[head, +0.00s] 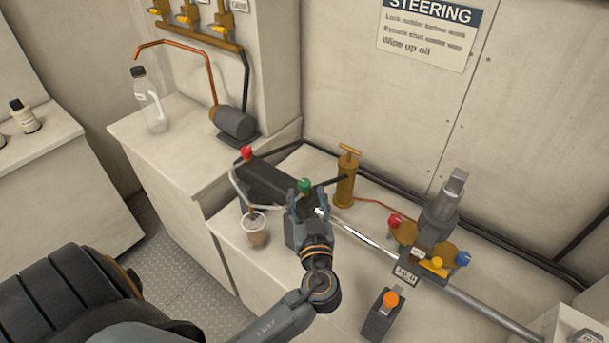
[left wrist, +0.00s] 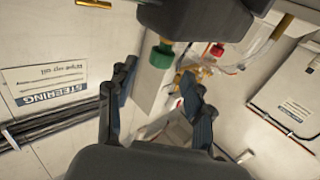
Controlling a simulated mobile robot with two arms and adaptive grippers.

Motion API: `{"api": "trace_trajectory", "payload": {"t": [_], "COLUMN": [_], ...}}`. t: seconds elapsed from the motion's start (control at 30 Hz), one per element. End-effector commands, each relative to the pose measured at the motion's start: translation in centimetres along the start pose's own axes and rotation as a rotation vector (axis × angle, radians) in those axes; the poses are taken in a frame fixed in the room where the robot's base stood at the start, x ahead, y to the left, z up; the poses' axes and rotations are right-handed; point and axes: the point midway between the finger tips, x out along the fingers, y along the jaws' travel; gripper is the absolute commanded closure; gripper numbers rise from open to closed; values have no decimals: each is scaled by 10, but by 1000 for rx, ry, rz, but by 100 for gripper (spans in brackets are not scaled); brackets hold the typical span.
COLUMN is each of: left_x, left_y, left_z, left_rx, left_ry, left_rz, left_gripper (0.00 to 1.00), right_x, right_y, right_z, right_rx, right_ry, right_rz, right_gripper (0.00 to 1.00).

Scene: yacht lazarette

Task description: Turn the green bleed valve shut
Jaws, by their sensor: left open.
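The green bleed valve (head: 304,185) is a small green knob at the near right end of a dark ram cylinder (head: 272,182). My left gripper (head: 308,203) is open and empty, just in front of and below this knob. In the left wrist view the green knob (left wrist: 161,53) appears below the dark cylinder body (left wrist: 198,14), between and slightly beyond the open fingertips (left wrist: 159,72). I see no clear contact with it. The knob's far side is hidden. My right gripper is not in view.
A red knob (head: 246,153) tops the cylinder's other end. A clear cup (head: 255,229) with brown liquid stands nearby. A brass hand pump (head: 346,178) is behind. A rod (head: 362,234) runs right to a fitting with a red knob (head: 395,221). A clear bottle (head: 150,102) stands on the left bench.

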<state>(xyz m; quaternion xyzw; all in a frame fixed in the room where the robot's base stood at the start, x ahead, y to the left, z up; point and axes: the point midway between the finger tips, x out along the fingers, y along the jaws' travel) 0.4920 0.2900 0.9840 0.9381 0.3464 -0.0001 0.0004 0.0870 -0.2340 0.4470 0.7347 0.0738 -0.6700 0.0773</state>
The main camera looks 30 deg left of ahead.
Motion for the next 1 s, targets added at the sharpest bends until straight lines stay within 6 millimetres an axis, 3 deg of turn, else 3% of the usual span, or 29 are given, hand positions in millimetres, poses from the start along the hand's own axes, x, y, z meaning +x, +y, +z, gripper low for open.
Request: {"api": "trace_trajectory", "payload": {"t": [0.1,0.3,0.67,0.73,0.93,1.0], "left_x": [23,46,52,52,52,52], "left_y": [0,0,0,0,0,0], "left_z": [-4,-1,1,1,1,1], "left_rx": [3,1,1,2,1,2], "left_ry": [2,0,-1,-1,-1,-1], "left_rz": [0,0,1,0,0,0], "left_gripper": [48,48,48,57,97,100], "right_x": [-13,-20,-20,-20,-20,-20], "right_y": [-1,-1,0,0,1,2], "right_z": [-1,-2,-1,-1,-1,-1], "right_rx": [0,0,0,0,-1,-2], "right_ry": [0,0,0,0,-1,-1], "right_rz": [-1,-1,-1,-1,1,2], "right_gripper": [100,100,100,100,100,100]}}
